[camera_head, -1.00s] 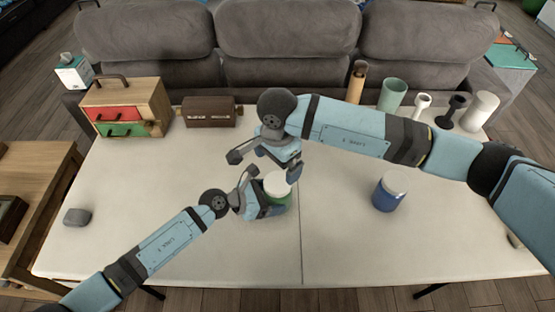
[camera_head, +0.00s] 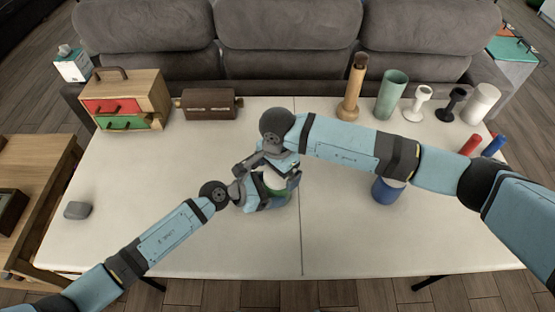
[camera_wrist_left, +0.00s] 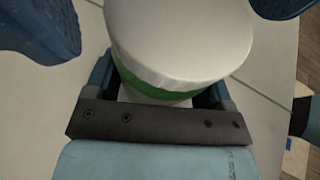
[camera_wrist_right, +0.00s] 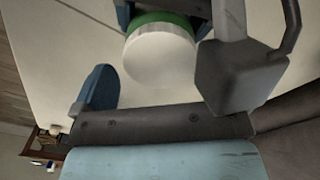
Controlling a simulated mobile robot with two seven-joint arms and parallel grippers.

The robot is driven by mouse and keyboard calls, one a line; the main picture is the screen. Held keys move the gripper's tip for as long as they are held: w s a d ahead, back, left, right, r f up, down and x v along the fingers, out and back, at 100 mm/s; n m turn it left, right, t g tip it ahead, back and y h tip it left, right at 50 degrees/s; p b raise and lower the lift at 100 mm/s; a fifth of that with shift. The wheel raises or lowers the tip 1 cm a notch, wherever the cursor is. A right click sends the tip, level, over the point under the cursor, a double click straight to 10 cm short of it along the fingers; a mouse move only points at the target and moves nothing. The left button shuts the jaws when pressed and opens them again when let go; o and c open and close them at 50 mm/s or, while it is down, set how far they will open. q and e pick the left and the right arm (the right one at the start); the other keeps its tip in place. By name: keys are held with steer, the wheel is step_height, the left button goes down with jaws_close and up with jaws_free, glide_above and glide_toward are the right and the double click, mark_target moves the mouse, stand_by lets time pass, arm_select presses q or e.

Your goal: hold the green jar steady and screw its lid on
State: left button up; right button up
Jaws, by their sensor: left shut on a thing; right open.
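The green jar (camera_head: 293,184) stands on the white table with its white lid (camera_wrist_left: 180,40) on top; whether the lid is threaded tight I cannot tell. The white lid also shows in the right wrist view (camera_wrist_right: 160,55), with a green band of the jar beside it. My left gripper (camera_head: 268,198) is shut on the jar's body from the left.
A blue jar (camera_head: 385,191) stands to the right, partly behind my right arm. A drawer box (camera_head: 150,100), a brown chest (camera_head: 209,104) and several cylinders and cups (camera_head: 392,95) line the back. A grey block (camera_head: 77,210) lies at left. The front of the table is clear.

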steer(key=shift+f, duration=0.5)
steer(key=c, duration=0.9)
steer(key=m, duration=0.6)
steer(key=shift+m, duration=0.3)
steer(key=m, duration=0.7)
